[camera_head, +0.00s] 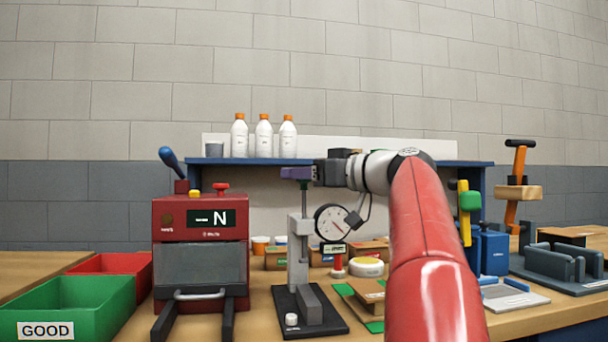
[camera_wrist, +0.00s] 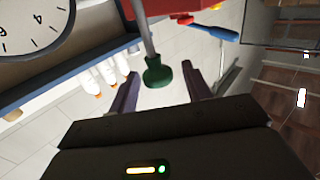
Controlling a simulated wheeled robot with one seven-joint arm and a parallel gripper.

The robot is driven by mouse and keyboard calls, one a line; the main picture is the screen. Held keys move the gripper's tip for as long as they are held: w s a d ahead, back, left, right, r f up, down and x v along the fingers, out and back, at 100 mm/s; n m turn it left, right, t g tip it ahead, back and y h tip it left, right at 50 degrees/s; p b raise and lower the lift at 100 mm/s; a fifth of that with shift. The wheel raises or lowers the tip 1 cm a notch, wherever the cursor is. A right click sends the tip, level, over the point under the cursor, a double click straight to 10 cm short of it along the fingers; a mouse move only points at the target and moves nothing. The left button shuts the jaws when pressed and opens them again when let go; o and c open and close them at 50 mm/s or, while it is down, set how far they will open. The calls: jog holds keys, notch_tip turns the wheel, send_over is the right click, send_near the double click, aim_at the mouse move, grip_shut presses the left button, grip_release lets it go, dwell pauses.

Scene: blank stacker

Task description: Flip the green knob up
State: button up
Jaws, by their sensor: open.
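The green knob (camera_wrist: 158,73) sits at the end of a thin grey rod in the wrist view. It lies between the tips of my gripper's two purple fingers, with a visible gap on each side. My gripper (camera_wrist: 160,76) is open and holds nothing. In the head view my gripper (camera_head: 297,174) is level at the top of the dial gauge stand (camera_head: 298,240). The white dial (camera_head: 332,222) is just below and right of my gripper.
A red machine (camera_head: 200,236) with a blue-handled lever (camera_head: 170,158) stands left of the stand. Three white bottles (camera_head: 264,138) stand on the blue shelf (camera_head: 220,161) behind. A green bin (camera_head: 92,298) and a red bin (camera_head: 120,268) are at left.

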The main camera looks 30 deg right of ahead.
jog(key=v, duration=0.7)
jog(key=shift+s+b, duration=0.35)
jog(key=shift+b, duration=0.05)
jog(key=shift+d, duration=0.2)
